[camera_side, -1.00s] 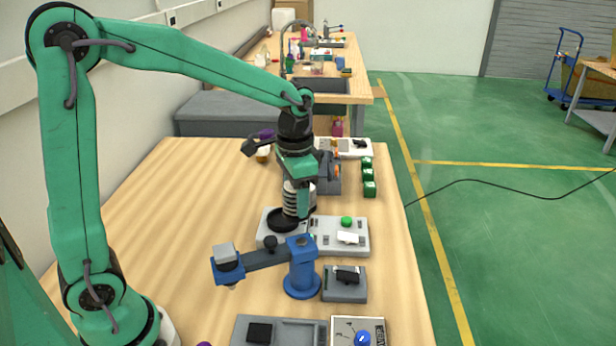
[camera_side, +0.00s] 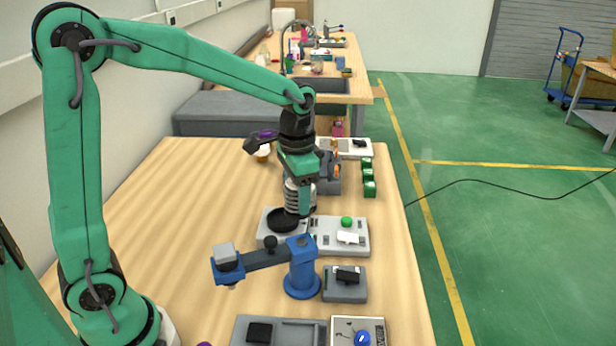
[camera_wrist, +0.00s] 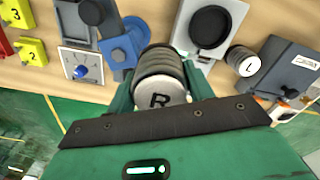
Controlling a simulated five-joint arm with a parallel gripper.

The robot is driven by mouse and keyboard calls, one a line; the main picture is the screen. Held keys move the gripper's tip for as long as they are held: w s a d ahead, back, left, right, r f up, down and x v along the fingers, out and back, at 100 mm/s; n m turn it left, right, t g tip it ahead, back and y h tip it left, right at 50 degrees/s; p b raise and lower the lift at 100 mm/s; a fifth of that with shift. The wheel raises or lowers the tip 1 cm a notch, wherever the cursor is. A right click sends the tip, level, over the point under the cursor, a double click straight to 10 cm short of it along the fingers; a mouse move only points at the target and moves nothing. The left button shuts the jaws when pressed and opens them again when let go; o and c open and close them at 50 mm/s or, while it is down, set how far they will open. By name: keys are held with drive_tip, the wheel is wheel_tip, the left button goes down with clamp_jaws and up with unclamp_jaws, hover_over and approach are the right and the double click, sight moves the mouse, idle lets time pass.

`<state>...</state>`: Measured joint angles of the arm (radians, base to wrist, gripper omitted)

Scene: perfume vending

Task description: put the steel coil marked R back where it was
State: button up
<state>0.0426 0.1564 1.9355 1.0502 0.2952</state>
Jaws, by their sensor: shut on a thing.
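My gripper (camera_side: 304,205) is shut on the steel coil marked R (camera_wrist: 160,78), a ribbed grey cylinder with a black R on its end. The coil also shows in the side view (camera_side: 291,196), held upright above the table. It is just above and behind the black round dish (camera_side: 283,220) of a grey device; the dish looks empty in the wrist view (camera_wrist: 210,27). A second coil marked L (camera_wrist: 242,61) stands beside that device in the wrist view. In the side view the L coil is mostly or wholly hidden by my gripper.
A blue stand with a side arm (camera_side: 302,268) stands in front of the dish. A grey box (camera_side: 344,284) is to its right. Green blocks (camera_side: 369,178) and a grey unit (camera_side: 330,178) lie behind. The left part of the wooden table (camera_side: 170,230) is clear.

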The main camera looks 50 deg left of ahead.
drive_tip(key=w+a+f, duration=0.1)
drive_tip(key=w+a, duration=0.1)
drive_tip(key=a, duration=0.1)
drive_tip(key=w+a+f, duration=0.2)
drive_tip(key=a, duration=0.2)
drive_tip(key=w+a+f, duration=0.1)
drive_tip(key=w+a, duration=0.1)
drive_tip(key=a, duration=0.2)
drive_tip(key=shift+a+f, duration=0.15)
drive_tip(key=shift+f, duration=0.1)
drive_tip(key=a+f, duration=0.2)
drive_tip(key=a, duration=0.1)
drive_tip(key=w+a+f, duration=0.1)
drive_tip(key=a+f, duration=0.1)
drive_tip(key=a, duration=0.2)
drive_tip(key=a+f, duration=0.3)
drive_tip(key=a, duration=0.1)
drive_tip(key=shift+w+a, duration=0.2)
drive_tip(key=shift+a, duration=0.05)
drive_tip(key=shift+f, duration=2)
drive_tip(key=shift+f, duration=0.1)
drive_tip(key=o, duration=1.1)
